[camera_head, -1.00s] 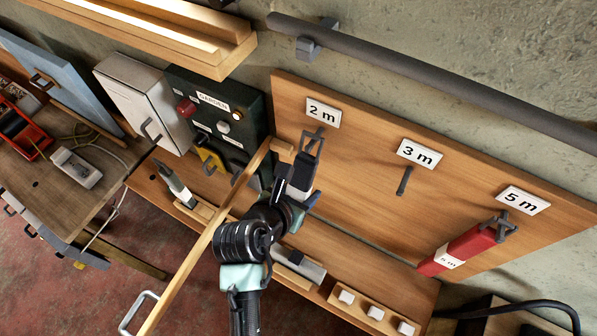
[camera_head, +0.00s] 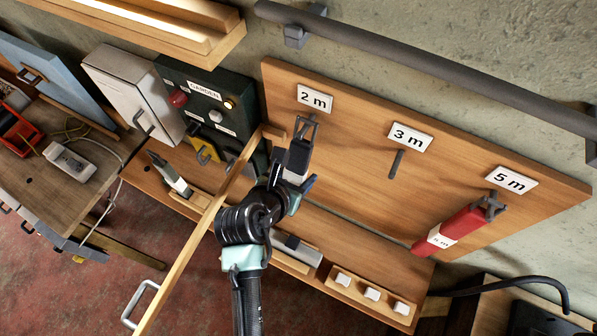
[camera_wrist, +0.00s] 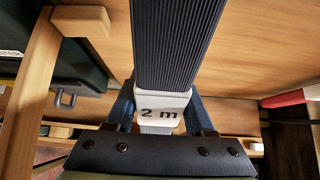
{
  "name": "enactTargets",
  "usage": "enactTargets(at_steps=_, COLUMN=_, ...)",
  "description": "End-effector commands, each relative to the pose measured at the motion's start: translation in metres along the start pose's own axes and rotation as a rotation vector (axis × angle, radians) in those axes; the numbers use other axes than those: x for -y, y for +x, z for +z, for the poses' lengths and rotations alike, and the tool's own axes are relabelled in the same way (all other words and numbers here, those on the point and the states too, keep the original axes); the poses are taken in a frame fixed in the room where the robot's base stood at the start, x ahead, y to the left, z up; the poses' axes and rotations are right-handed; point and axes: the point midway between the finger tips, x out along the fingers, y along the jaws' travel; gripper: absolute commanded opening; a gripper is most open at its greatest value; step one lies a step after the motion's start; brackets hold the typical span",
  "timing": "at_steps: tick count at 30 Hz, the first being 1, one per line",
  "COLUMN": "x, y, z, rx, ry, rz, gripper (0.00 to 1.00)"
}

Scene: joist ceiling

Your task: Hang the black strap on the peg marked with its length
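The black strap (camera_head: 298,158), with a white label reading "2 m" (camera_wrist: 160,114), hangs down along the board under the "2 m" sign (camera_head: 314,98). My gripper (camera_head: 294,184) is shut on it; in the wrist view its blue fingers (camera_wrist: 161,105) stand at both sides of the label. The strap's metal loop (camera_head: 306,128) is at the 2 m peg; I cannot tell whether it is around the peg or in front of it. The 3 m peg (camera_head: 396,163) is bare. A red strap (camera_head: 450,229) hangs on the 5 m peg.
A wooden bar (camera_head: 185,254) runs close to the left of my arm. A dark green "GARDEN" box (camera_head: 205,118) is left of the board. A grey pipe (camera_head: 430,70) runs above. A ledge below holds a block with several white pieces (camera_head: 371,294).

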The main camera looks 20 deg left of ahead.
Motion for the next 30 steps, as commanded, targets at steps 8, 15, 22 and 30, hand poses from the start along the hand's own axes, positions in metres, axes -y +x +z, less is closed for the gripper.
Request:
enactTargets(at_steps=8, x=0.000, y=0.000, z=0.000, rx=0.000, ry=0.000, rz=0.000, gripper=0.84)
enactTargets(at_steps=15, x=0.000, y=-0.002, z=-0.001, rx=-0.001, ry=-0.001, rz=0.000, gripper=0.84)
enactTargets(at_steps=22, x=0.000, y=-0.028, z=-0.002, rx=0.001, ry=-0.001, rz=0.002, gripper=0.84)
enactTargets(at_steps=30, x=-0.001, y=-0.082, z=-0.002, rx=0.001, ry=-0.001, rz=0.004, gripper=0.84)
